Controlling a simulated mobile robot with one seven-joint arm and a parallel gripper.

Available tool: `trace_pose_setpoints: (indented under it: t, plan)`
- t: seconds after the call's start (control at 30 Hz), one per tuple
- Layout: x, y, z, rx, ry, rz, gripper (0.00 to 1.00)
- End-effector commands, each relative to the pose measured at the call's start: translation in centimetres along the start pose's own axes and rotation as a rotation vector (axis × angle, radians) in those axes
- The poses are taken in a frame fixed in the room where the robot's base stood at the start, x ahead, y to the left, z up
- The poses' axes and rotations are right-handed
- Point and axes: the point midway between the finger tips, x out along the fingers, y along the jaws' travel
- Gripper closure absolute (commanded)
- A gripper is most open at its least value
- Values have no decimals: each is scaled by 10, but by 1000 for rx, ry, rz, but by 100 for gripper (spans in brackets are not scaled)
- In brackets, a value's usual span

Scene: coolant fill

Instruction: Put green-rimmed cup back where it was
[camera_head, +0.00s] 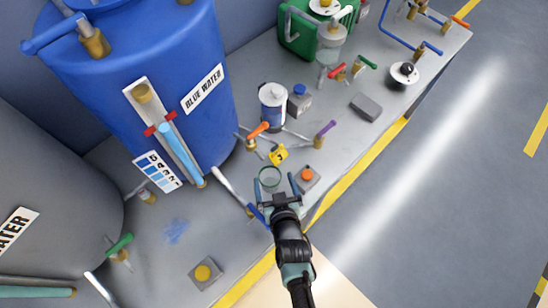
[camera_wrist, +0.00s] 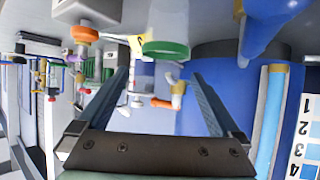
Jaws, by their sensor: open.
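The green-rimmed cup (camera_head: 269,177) is clear with a green ring at its top. It stands upright on the grey bench just beyond my gripper. In the wrist view, which is turned over, the green rim (camera_wrist: 165,50) shows ahead of the fingers, near the picture's upper middle. My gripper (camera_head: 275,186) is open, with one finger to each side of the cup's near side in the head view. In the wrist view the gap between the fingers (camera_wrist: 161,76) holds nothing, and the cup appears apart from both fingers. Any exact contact cannot be told.
A yellow number tag (camera_head: 279,154) stands behind the cup. A box with an orange button (camera_head: 306,174) is close on the right. A white-handled valve (camera_head: 232,190) is on the left. The blue water tank (camera_head: 160,80) and blue-filled canister (camera_head: 272,105) stand farther back.

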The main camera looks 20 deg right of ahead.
Motion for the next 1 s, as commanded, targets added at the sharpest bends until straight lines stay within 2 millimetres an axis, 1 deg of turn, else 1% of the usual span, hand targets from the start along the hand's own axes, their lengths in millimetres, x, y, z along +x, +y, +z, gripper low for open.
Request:
trace_pose_setpoints:
  t: [0.03, 0.23, 0.4, 1.0]
  plan:
    - [-6, 0, -12, 0, 0, 0, 0]
    - [-14, 0, -25, 1, -1, 0, 0]
    - [-15, 0, -27, 1, -2, 0, 0]
    - [-15, 0, -27, 0, -1, 0, 0]
